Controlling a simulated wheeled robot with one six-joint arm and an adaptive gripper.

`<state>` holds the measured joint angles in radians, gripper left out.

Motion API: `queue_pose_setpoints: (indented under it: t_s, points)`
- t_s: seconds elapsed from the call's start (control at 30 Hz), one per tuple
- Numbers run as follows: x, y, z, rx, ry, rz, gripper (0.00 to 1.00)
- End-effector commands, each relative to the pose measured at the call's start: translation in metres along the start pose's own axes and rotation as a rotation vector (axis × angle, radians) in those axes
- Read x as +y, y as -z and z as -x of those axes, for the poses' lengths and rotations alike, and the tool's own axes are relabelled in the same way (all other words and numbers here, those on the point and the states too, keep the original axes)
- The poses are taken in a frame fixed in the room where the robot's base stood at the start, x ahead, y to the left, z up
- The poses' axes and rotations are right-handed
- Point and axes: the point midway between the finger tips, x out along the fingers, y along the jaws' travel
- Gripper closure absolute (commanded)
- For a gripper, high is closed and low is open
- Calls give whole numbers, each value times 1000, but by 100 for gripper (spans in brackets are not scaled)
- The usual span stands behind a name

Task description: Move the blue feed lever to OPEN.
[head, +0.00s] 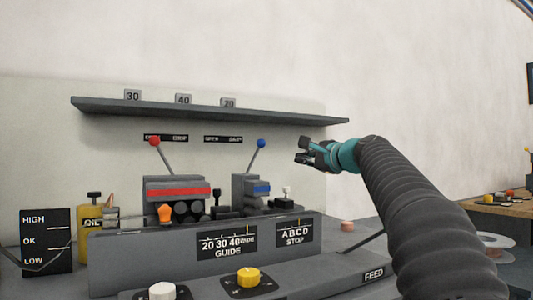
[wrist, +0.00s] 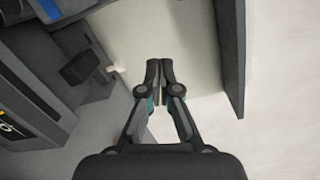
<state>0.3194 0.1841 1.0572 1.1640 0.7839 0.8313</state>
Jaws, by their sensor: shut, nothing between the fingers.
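The blue feed lever (head: 257,151) shows in the head view as a grey rod with a blue ball knob, tilted with its top to the right. It rises from a grey block with a blue stripe (head: 257,188). A label (head: 223,139) is on the wall left of the knob, too small to read for certain. My gripper (head: 300,151) is shut and empty, to the right of the blue knob and apart from it. In the wrist view my gripper (wrist: 159,75) has its fingertips together. The blue knob is not clear in that view.
A red-knobbed lever (head: 154,142) stands left of the blue one. A grey shelf (head: 210,110) with number blocks runs above both levers. A panel with dials (head: 248,278) is in front. A yellow oil can (head: 92,233) is at left. The space between gripper and blue knob looks clear.

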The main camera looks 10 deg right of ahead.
Motion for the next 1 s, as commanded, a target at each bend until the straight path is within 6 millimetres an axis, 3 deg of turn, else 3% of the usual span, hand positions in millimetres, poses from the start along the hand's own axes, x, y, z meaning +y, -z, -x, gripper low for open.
queue_pose_setpoints:
  t_s: [0.1, 0.33, 0.83, 1.0]
  points:
    - [-14, 8, -6, -17, 47, -54, 100]
    - [-22, 6, -23, -30, 60, -75, 100]
    - [-28, 5, -108, -27, 60, -72, 100]
    - [-29, -19, -112, -28, 61, -71, 100]
